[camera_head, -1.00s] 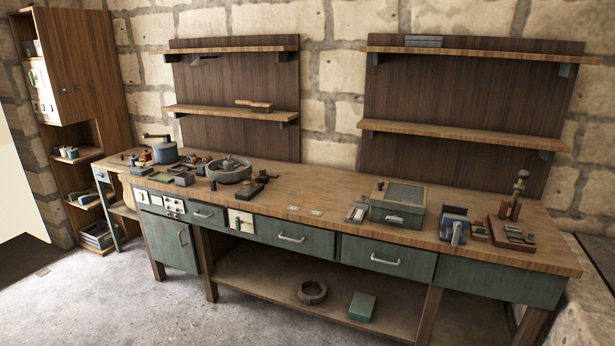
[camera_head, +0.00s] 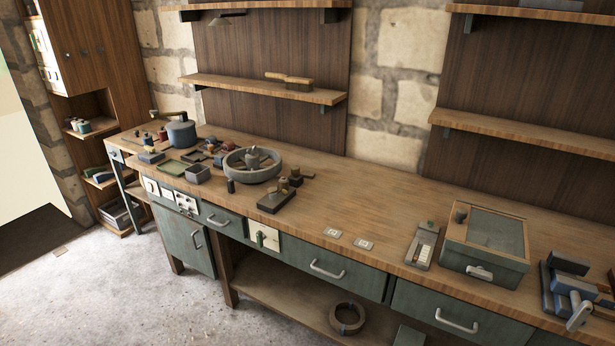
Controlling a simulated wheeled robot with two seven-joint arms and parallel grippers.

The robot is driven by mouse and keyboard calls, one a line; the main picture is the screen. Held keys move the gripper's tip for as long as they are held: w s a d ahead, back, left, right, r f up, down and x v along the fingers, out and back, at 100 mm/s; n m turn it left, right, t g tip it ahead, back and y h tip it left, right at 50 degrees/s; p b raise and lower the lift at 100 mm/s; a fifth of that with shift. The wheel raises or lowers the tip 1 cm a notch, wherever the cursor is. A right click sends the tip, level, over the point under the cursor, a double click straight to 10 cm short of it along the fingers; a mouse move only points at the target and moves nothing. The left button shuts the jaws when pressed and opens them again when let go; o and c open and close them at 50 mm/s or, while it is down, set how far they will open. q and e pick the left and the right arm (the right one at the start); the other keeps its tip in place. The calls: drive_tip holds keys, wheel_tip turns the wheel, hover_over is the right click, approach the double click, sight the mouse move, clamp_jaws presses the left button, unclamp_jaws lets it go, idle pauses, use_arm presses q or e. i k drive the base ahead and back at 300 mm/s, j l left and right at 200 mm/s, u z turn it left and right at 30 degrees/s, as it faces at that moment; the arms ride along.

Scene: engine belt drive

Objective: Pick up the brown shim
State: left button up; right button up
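I cannot pick out a brown shim for certain among the small parts on the long wooden workbench (camera_head: 385,205). A cluster of small dark, red and green parts lies at the bench's left end, around a green tray (camera_head: 172,168) and a small grey box (camera_head: 197,173). A round grey pulley-like part (camera_head: 252,165) stands right of them. A dark block with brass-coloured fittings (camera_head: 278,200) sits in front of it. Neither of my grippers is in view.
A green lidded box (camera_head: 487,245) and a blue vise-like tool (camera_head: 570,290) stand at the right. A blue-grey pot (camera_head: 182,134) stands at the far left. A brush (camera_head: 289,78) lies on the wall shelf. A ring (camera_head: 347,318) lies on the lower shelf.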

sight(306, 174)
drive_tip(key=z, duration=0.35)
drive_tip(key=i+j+z, duration=0.2)
drive_tip(key=j+z, duration=0.2)
drive_tip(key=i+j+z, duration=0.1)
drive_tip(key=j+z, duration=0.25)
drive_tip(key=i+j+z, duration=0.1)
drive_tip(key=j+z, duration=0.7)
